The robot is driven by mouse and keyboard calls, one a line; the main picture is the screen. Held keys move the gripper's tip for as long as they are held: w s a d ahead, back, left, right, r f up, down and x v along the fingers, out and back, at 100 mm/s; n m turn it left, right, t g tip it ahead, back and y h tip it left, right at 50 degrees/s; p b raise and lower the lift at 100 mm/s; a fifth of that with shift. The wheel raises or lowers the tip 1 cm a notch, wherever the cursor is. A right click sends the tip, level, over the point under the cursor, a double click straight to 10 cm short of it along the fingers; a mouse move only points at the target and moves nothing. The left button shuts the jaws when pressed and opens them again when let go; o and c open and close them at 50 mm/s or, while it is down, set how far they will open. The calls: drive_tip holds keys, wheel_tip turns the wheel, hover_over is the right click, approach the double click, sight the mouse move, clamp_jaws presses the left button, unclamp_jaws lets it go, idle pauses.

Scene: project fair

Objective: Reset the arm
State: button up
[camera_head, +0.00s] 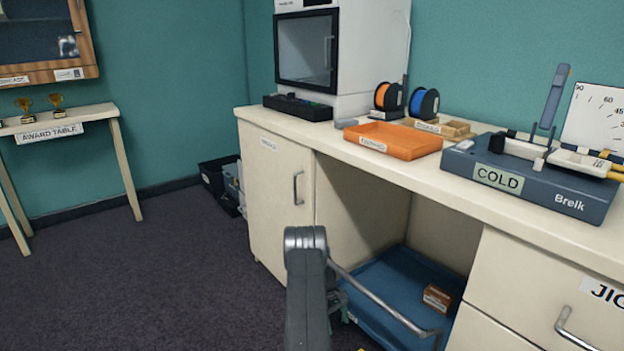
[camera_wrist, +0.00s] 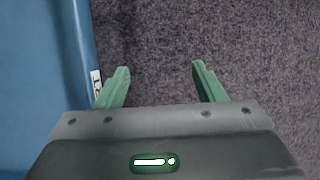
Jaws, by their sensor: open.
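My gripper (camera_wrist: 160,85) shows in the wrist view with its two green fingers spread apart and nothing between them. It points down over dark carpet (camera_wrist: 165,40). A blue surface (camera_wrist: 40,80) with a raised edge and a white label lies just left of the fingers. In the head view my dark grey arm (camera_head: 307,290) stands in front of the counter's open bay.
The counter (camera_head: 470,205) holds an orange tray (camera_head: 395,140), a COLD station (camera_head: 530,180), two spools and a white printer (camera_head: 345,50). A blue cart (camera_head: 400,285) with a small brown box (camera_head: 437,298) stands underneath. The carpet at left is clear up to the award table (camera_head: 95,113).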

drive_tip(key=shift+s+d, duration=1.15)
drive_tip(key=shift+s, duration=0.3)
